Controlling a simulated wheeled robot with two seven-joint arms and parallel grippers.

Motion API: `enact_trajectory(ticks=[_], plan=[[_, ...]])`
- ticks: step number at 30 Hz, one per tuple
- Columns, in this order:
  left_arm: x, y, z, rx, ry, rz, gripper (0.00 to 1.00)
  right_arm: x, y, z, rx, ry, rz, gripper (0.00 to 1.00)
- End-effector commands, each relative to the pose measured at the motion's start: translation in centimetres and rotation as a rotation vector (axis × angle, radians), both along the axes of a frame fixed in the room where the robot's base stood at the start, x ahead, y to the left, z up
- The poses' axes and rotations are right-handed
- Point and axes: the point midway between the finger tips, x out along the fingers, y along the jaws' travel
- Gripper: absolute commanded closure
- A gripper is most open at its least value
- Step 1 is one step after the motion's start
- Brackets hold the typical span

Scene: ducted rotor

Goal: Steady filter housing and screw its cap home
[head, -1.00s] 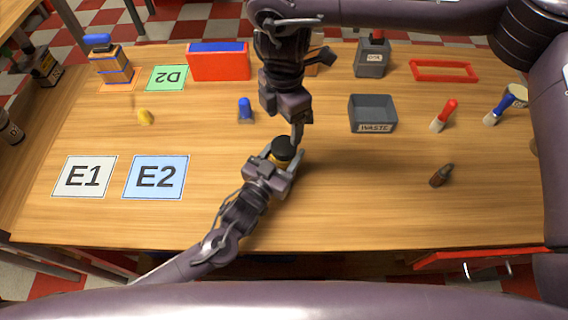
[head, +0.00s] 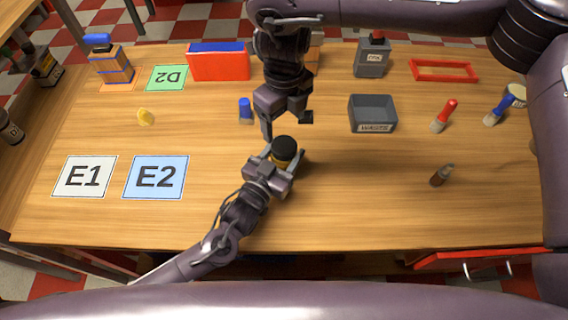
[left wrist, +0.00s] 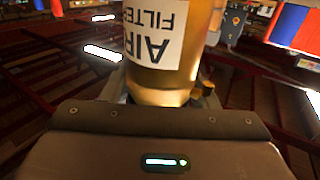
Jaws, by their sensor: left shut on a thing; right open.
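The filter housing is an amber cylinder with a white AIR FILTER label (left wrist: 157,32), upside down in the left wrist view. My left gripper (head: 281,165) is shut around the housing, low over the middle of the table. The black cap (head: 285,147) sits on top of the housing in the head view and hides most of it from above. Whether the cap is fully down, I cannot tell. My right gripper (head: 286,122) is open and empty, pointing down just behind and above the cap, with its fingers spread to either side. The cap is not visible in the left wrist view.
A grey WASTE bin (head: 373,112) stands right of the right gripper. A blue-capped piece (head: 245,109) stands to its left. A brown bottle (head: 441,175) and a red-topped marker (head: 445,116) are at the right. Mats E1 (head: 84,177) and E2 (head: 156,177) lie bare at the left.

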Motion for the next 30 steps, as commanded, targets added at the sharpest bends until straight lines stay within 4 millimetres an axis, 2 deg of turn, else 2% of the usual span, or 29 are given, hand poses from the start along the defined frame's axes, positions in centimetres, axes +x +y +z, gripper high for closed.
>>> enact_trajectory(ticks=[13, 17, 24, 30], plan=[[0.0, 0.0, -0.1, 0.000, 0.001, 0.000, 1.00, 0.0, 0.0, -0.5, -0.001, 0.002, 0.012, 0.28], [0.0, 0.0, -0.1, 0.000, 0.001, 0.000, 1.00, -0.1, 0.0, -2.0, -0.001, 0.003, 0.012, 0.28], [0.0, 0.0, 0.0, 0.000, 0.001, 0.000, 1.00, -0.1, 0.0, -5.7, -0.001, 0.002, 0.012, 0.28], [0.0, 0.0, 0.0, 0.000, 0.001, 0.000, 1.00, 0.0, 0.0, -7.7, -0.001, 0.001, 0.011, 0.28]])
